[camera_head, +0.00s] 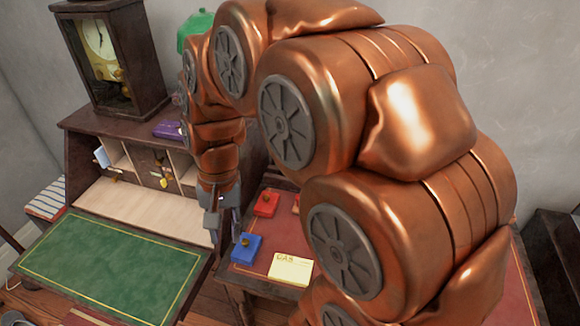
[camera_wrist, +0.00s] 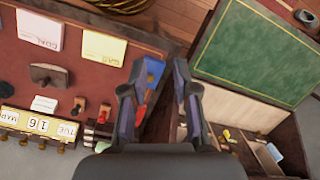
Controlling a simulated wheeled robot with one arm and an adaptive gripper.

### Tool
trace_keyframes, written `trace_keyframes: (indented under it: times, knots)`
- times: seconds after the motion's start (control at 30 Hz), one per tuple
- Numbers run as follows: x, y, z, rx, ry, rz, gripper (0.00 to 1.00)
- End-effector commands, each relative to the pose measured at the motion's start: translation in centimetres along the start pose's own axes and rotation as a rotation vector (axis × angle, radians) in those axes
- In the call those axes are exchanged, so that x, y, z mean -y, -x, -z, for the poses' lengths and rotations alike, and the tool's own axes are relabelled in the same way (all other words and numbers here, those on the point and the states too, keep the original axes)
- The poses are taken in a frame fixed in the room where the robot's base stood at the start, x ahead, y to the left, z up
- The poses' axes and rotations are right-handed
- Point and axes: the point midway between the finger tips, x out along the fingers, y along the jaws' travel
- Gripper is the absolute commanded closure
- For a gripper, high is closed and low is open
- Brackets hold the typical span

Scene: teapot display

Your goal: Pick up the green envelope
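I cannot make out a green envelope for sure in either view. My arm hides part of the desk's right side and the wall behind.
The desk's green leather flap (camera_head: 110,265) is folded out. A clock (camera_head: 108,55) and a purple item (camera_head: 168,129) stand on top. A blue box (camera_head: 246,248), a red box (camera_head: 266,203) and a yellow GAS card (camera_head: 290,268) lie on the table (camera_head: 245,273).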

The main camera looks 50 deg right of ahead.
Motion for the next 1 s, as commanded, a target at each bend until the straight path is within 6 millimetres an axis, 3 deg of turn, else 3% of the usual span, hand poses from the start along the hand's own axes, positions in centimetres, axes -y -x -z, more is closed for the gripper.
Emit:
trace_keyframes:
  times: [0.27,0.47,0.77,1.0]
  knots:
    - [0.1,1.1,10.4,0.002,-0.463,0.111,0.71]
    - [-1.9,1.2,18.1,0.015,-0.797,0.192,0.71]
    - [-8.2,0.4,28.7,0.044,-1.285,0.316,0.71]
    - [-15.8,-1.1,35.8,0.074,-1.664,0.418,0.71]
